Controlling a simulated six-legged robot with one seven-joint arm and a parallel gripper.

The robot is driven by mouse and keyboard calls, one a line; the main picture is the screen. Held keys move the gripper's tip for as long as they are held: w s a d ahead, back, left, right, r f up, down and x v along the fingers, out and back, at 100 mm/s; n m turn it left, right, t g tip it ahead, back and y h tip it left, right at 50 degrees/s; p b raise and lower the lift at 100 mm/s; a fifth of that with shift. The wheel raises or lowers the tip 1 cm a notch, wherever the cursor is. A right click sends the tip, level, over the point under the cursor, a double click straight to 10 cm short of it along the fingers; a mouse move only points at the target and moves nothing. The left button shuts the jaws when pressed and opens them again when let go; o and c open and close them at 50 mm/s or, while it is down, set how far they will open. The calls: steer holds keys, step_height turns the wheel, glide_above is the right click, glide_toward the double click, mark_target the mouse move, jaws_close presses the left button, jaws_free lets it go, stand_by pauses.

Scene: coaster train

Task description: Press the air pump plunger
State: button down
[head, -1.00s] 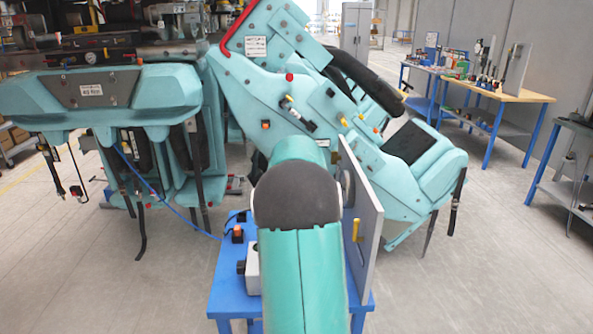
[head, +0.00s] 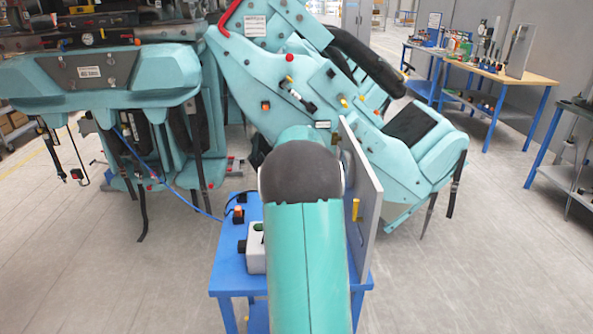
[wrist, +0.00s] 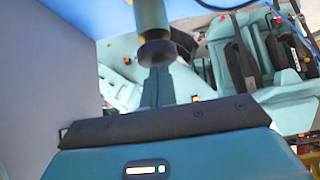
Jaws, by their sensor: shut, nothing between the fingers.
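In the wrist view, a dark round cap on a grey rod with a yellowish collar (wrist: 156,50) comes down from the top edge. It looks like the pump plunger, but I cannot be sure. My gripper (wrist: 160,80) is shut and empty, with its narrow fingers just below the cap in the picture. I cannot tell whether they touch it. In the head view my teal arm hides the gripper and the middle of the blue stand (head: 228,277). No pump can be clearly made out there.
On the stand are a grey box (head: 256,256) with a green top, an orange button (head: 238,215) and an upright grey panel (head: 368,210) with a yellow handle (head: 356,208). The large teal coaster train (head: 250,75) stands behind. Workbenches (head: 490,70) are at right. The floor nearby is clear.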

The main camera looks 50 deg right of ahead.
steer(key=shift+s+a+f, duration=0.1)
steer(key=shift+f, duration=0.3)
step_height(320, 180, up, 5)
steer(key=shift+f, duration=0.2)
steer(key=v, duration=1)
steer(key=shift+r, duration=0.2)
steer(key=shift+r, duration=0.1)
stand_by(0.5)
steer(key=r, duration=0.5)
steer(key=shift+d, duration=0.25)
steer(key=shift+w, duration=0.25)
